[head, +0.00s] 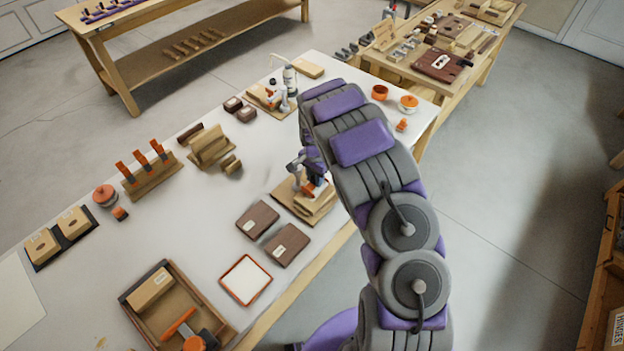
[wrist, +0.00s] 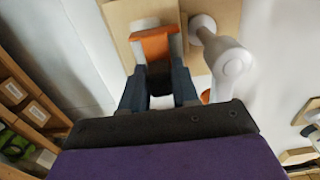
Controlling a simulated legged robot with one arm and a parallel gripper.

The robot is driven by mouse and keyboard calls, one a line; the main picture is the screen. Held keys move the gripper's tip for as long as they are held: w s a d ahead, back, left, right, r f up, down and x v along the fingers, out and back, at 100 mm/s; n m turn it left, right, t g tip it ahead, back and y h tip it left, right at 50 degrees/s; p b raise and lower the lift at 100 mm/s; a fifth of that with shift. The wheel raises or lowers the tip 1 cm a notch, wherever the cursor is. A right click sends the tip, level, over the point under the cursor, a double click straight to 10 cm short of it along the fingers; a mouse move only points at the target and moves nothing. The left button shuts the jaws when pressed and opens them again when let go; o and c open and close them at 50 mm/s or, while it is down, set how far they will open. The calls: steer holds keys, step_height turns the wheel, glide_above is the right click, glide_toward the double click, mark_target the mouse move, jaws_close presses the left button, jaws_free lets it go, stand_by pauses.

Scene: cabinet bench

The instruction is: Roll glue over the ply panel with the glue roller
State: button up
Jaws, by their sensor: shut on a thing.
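My gripper (head: 314,172) is low over the fixture at the bench's front edge, partly hidden by my arm. In the wrist view my gripper (wrist: 160,98) is shut on a tool with a dark grip and an orange part (wrist: 155,45), apparently the glue roller. The orange part also shows in the head view, just above a pale board (head: 305,206), apparently the ply panel, on a tan base. The board also shows in the wrist view (wrist: 120,20). Whether the roller touches it cannot be told. A grey clamp (wrist: 232,66) stands close beside the tool.
A white, orange-rimmed tray (head: 245,280) and two brown blocks (head: 257,220) lie left of the fixture. A wooden tray (head: 215,322) holds an orange-handled item. A bottle (head: 290,78) and orange pots (head: 379,93) stand farther back. The middle of the white bench is partly clear.

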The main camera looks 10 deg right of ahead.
stand_by(0.3)
steer(key=shift+s+d+f, duration=0.1)
steer(key=shift+s+d, duration=0.6)
steer(key=shift+s, duration=0.3)
steer(key=shift+w+a, duration=0.75)
steer(key=shift+w, duration=0.3)
steer(key=shift+s, duration=0.1)
steer(key=shift+s+d+p, duration=0.4)
steer(key=shift+s+d, duration=0.35)
steer(key=shift+s, duration=0.2)
steer(key=shift+w+a, duration=0.1)
steer(key=shift+w, duration=0.05)
steer(key=shift+w+a, duration=0.7)
steer(key=shift+w, duration=0.15)
